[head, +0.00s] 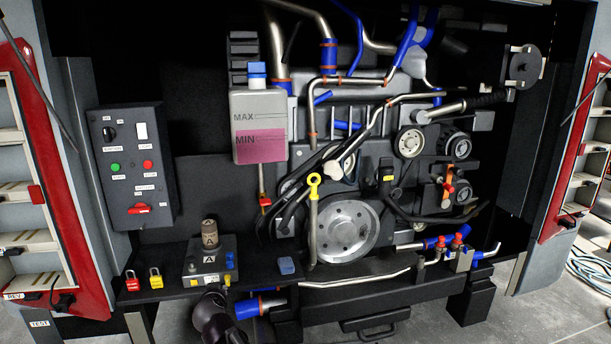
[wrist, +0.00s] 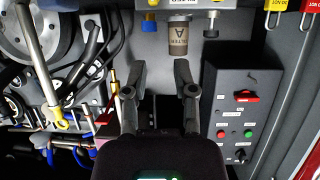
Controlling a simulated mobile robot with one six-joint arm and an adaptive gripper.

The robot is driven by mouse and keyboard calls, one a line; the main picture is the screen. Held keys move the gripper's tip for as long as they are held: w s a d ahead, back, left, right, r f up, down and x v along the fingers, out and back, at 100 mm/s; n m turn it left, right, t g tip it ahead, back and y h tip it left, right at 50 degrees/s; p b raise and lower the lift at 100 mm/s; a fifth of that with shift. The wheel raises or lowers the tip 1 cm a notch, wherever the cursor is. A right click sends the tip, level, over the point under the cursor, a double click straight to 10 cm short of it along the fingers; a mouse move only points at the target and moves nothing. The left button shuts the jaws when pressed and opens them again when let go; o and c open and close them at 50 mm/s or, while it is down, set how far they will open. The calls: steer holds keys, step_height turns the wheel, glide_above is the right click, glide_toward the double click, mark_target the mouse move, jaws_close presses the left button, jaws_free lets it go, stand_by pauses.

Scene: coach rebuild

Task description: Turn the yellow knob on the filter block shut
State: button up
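The filter block (head: 225,247) sits on the dark shelf at lower left in the head view, with a brown canister (head: 209,235) marked A upright on it. A small yellow knob (head: 227,281) shows low at its right front.
Red and yellow padlocks (head: 131,280) lie on the shelf left of the block. A blue cube (head: 286,265) lies to the right. A control box (head: 133,165) stands behind left. The engine pulley (head: 345,231) and a yellow-ringed dipstick (head: 314,180) are to the right.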

steer(key=s+d+f+m+g+h+b, duration=0.15)
steer(key=d+f, duration=0.25)
steer(key=d, duration=0.4)
steer(key=d+f+g+h+b, duration=0.2)
steer(key=d+f, duration=0.2)
steer(key=d, duration=0.4)
steer(key=s+d+f+m+g+h+b, duration=0.15)
steer(key=d+f, duration=0.25)
steer(key=d, duration=0.5)
steer(key=s+d+f+g+y+b, duration=0.1)
steer(key=s+d+f+g+b, duration=0.1)
steer(key=s+d+f+g, duration=0.4)
steer(key=s+d+f+g+y+b, duration=0.1)
steer(key=s+d+f+g+b, duration=0.15)
steer(key=s+d, duration=0.7)
step_height(320, 180, up, 26)
steer(key=w+d+p, duration=0.1)
steer(key=p, duration=2.4)
steer(key=shift+w+f+p, duration=0.2)
steer(key=shift+f+p, duration=0.05)
steer(key=shift+p, duration=0.1)
steer(key=shift+t, duration=0.25)
